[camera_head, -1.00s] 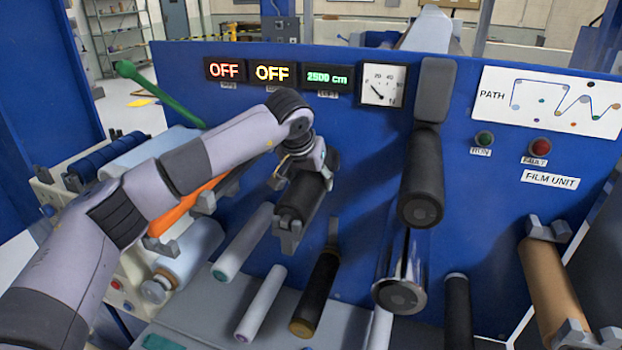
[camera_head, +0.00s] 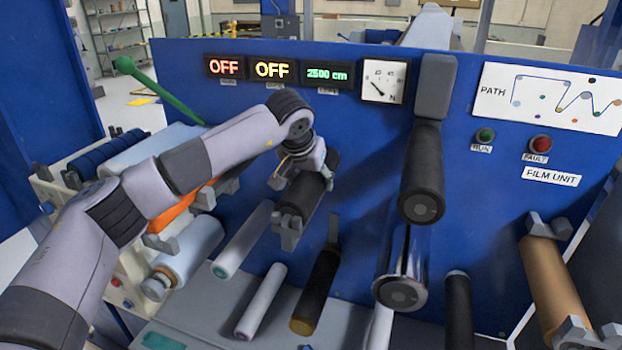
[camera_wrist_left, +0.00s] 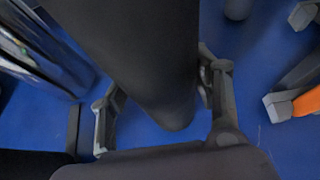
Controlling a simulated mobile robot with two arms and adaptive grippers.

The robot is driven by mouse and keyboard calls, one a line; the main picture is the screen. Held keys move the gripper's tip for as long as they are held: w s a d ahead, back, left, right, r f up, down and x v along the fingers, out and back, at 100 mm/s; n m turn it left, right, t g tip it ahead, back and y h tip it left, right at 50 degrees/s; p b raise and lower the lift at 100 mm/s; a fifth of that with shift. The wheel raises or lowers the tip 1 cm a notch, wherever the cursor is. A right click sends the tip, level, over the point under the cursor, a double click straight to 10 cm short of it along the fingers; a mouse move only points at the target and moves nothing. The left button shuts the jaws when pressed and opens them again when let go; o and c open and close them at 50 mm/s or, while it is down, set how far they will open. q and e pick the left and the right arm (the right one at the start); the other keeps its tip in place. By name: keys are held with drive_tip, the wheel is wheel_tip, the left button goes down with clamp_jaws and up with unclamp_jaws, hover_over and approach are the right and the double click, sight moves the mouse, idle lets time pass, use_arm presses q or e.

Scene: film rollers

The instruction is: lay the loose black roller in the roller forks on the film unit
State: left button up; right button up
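The loose black roller (camera_head: 318,192) lies slanted along the blue front of the film unit, below the displays. Its near end is at a grey roller fork (camera_head: 288,230); whether it rests fully in it I cannot tell. My left gripper (camera_head: 308,168) is at the roller's upper part, its fingers mostly hidden by the wrist in the head view. In the left wrist view the roller (camera_wrist_left: 140,50) passes between the two fingers of the gripper (camera_wrist_left: 160,90), which meet it on both sides. My right gripper is not in view.
A large black roller (camera_head: 421,180) and a chrome roller (camera_head: 403,265) stick out to the right. Pale rollers (camera_head: 243,240) and a black roller with an amber end (camera_head: 318,290) lie below. A tan roller (camera_head: 556,290) sits in forks at the right. A green lever (camera_head: 158,90) stands left.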

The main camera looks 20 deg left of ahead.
use_arm(q)
drive_tip(key=o, duration=0.4)
drive_tip(key=shift+o, duration=0.2)
